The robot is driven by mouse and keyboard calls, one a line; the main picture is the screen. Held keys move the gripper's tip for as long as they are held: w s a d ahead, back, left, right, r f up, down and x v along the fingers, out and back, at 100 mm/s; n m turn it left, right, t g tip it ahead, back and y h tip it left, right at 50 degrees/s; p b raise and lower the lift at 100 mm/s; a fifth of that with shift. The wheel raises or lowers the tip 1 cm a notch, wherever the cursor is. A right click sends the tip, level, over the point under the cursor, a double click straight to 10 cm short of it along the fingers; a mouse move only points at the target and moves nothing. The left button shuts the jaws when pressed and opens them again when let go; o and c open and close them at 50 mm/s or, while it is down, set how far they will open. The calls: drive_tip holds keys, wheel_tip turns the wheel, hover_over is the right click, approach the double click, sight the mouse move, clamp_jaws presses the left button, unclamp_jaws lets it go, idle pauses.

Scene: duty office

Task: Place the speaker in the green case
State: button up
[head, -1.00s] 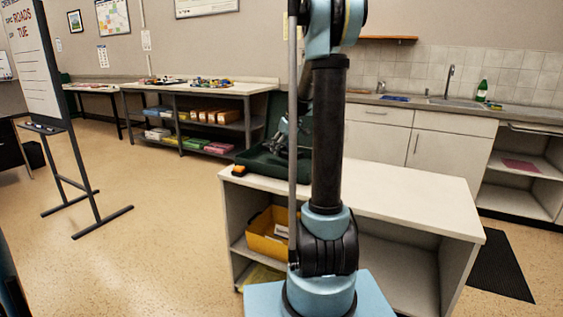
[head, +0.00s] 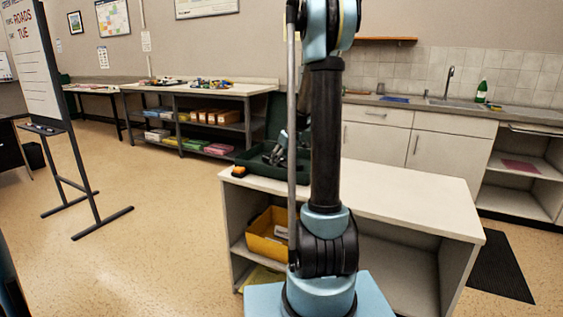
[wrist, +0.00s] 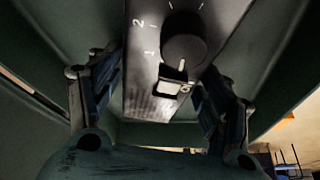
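The green case (head: 240,158) stands open on the white counter, with its lid (head: 278,113) raised at the back. My gripper (head: 273,157) is down inside the case, partly behind my own arm in the head view. In the wrist view, the speaker (wrist: 145,80) is a grey box with a black knob, a small switch and the marks 1 and 2. My gripper's fingers (wrist: 163,75) are on both sides of the speaker and appear closed on it. Green case walls surround it. Whether the speaker touches the case floor cannot be told.
A small orange and black item (head: 239,171) lies on the counter in front of the case. A yellow bin (head: 262,240) sits on the shelf below. The white counter top (head: 410,198) to the right is clear.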

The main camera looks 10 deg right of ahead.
idle(0.4)
drive_tip(key=v, duration=1.2)
drive_tip(key=shift+s, duration=0.2)
drive_tip(key=s+a+f+m+h, duration=0.1)
drive_tip(key=s+a, duration=0.1)
drive_tip(key=s, duration=0.8)
drive_tip(key=s+a+f+m, duration=0.1)
drive_tip(key=s+m, duration=0.1)
drive_tip(key=s, duration=0.9)
drive_tip(key=s+f+m, duration=0.1)
drive_tip(key=s+f, duration=0.5)
drive_tip(key=s, duration=0.3)
drive_tip(key=s+f+m+g+h, duration=0.1)
drive_tip(key=s+f+m, duration=0.1)
drive_tip(key=s+f, duration=0.4)
drive_tip(key=shift+s+g, duration=0.3)
drive_tip(key=shift+s, duration=1.8)
drive_tip(key=shift+f, duration=0.1)
drive_tip(key=shift+c, duration=0.2)
